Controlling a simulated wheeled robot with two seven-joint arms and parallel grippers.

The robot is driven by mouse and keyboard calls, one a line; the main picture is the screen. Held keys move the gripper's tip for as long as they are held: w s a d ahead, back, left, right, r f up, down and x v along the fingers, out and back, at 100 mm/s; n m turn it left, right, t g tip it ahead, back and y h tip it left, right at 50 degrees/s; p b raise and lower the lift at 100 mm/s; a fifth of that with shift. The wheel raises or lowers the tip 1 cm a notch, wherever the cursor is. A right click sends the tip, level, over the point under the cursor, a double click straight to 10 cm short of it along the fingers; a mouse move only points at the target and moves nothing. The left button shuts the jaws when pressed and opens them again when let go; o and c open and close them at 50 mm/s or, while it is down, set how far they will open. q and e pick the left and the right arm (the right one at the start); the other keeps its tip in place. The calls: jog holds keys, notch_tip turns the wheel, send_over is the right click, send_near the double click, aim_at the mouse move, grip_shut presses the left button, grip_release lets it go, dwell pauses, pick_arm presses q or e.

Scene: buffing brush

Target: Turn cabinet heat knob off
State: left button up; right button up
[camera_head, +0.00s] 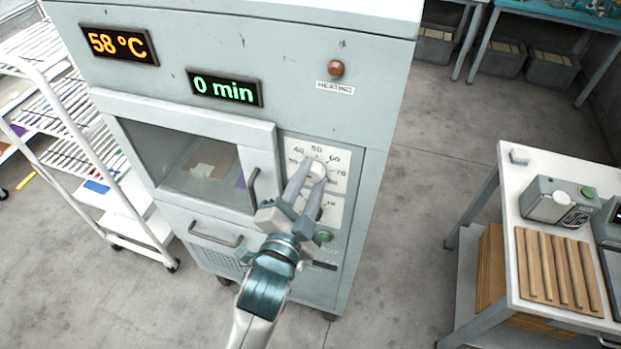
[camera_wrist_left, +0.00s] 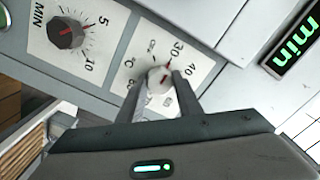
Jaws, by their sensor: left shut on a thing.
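The grey cabinet (camera_head: 360,90) has a heat dial with temperature numbers on a white plate (camera_head: 335,162). My left gripper (camera_head: 313,172) reaches up to this dial and is shut on the heat knob. In the left wrist view the pale round heat knob (camera_wrist_left: 160,77) sits between the two fingertips (camera_wrist_left: 161,84). A red mark shows on the knob, and another red mark is at its rim near the 30. The fingers hide part of the dial. My right gripper is not in view.
A dark timer knob (camera_wrist_left: 67,33) marked MIN sits beside the heat dial. The displays read 58 °C (camera_head: 119,45) and 0 min (camera_head: 225,89). A reddish HEATING lamp (camera_head: 336,68) is above. A white rack (camera_head: 130,215) stands left, a worktable (camera_head: 540,165) right.

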pick_arm(q)
jog(key=n, duration=0.3)
jog(key=shift+f+n, duration=0.1)
jog(key=shift+n, duration=2.3)
jog(key=o, duration=1)
jog(key=shift+o, duration=0.2)
jog(key=shift+s, duration=0.1)
